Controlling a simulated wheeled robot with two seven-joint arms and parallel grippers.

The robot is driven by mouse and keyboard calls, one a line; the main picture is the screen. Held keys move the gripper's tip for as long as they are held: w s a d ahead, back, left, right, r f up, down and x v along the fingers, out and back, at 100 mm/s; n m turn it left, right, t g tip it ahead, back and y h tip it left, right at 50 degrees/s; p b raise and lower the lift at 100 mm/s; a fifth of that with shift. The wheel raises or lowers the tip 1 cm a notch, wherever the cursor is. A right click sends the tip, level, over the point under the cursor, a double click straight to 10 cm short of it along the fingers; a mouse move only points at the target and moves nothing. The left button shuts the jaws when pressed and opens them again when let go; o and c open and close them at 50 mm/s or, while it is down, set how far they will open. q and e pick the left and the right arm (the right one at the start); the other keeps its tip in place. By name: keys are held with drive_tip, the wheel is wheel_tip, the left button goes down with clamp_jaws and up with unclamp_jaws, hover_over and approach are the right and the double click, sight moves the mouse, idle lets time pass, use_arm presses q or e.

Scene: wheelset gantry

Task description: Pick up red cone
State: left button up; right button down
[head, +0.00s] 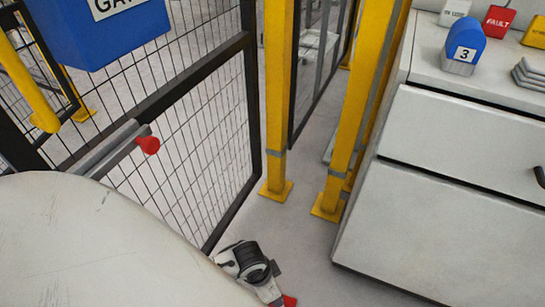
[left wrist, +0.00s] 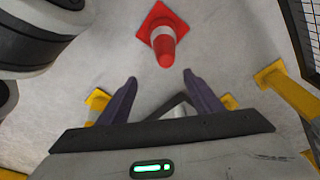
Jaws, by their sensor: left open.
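The red cone (left wrist: 163,22) with a white band is on the floor in the left wrist view, at the top middle. Its square base is at the top and its narrow tip points toward my fingers. My left gripper (left wrist: 159,77) is open and empty, with its two dark fingers spread. The cone's tip shows just beyond the gap between the fingertips; I cannot tell the exact distance. In the head view a small red patch (head: 289,300) shows at the bottom edge beside my arm, probably part of the cone. My right gripper is not in view.
A mesh fence gate (head: 190,110) with a red knob (head: 149,145) stands at the left. Yellow posts (head: 277,100) stand on the floor behind. Floor between is clear.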

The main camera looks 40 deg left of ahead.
use_arm(q)
drive_tip(key=shift+g, duration=0.3)
drive_tip(key=f, duration=0.1)
drive_tip(key=f+b, duration=0.1)
drive_tip(key=f, duration=0.1)
drive_tip(key=a+f+b, duration=0.1)
drive_tip(key=f, duration=0.1)
drive_tip(key=shift+w+f, duration=0.2)
drive_tip(key=shift+w, duration=0.15)
drive_tip(key=f+b, duration=0.1)
drive_tip(key=f, duration=0.1)
drive_tip(key=f+b, duration=0.1)
drive_tip(key=f, duration=0.1)
drive_tip(key=w+f+b, duration=0.1)
drive_tip(key=b, duration=0.1)
drive_tip(key=shift+d+f, duration=0.2)
drive_tip(key=shift+f, duration=0.2)
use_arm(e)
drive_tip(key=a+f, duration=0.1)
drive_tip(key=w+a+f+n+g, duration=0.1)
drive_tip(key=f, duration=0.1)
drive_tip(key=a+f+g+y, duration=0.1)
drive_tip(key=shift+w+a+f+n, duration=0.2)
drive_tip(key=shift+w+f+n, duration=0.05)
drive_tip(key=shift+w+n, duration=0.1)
use_arm(q)
clamp_jaws()
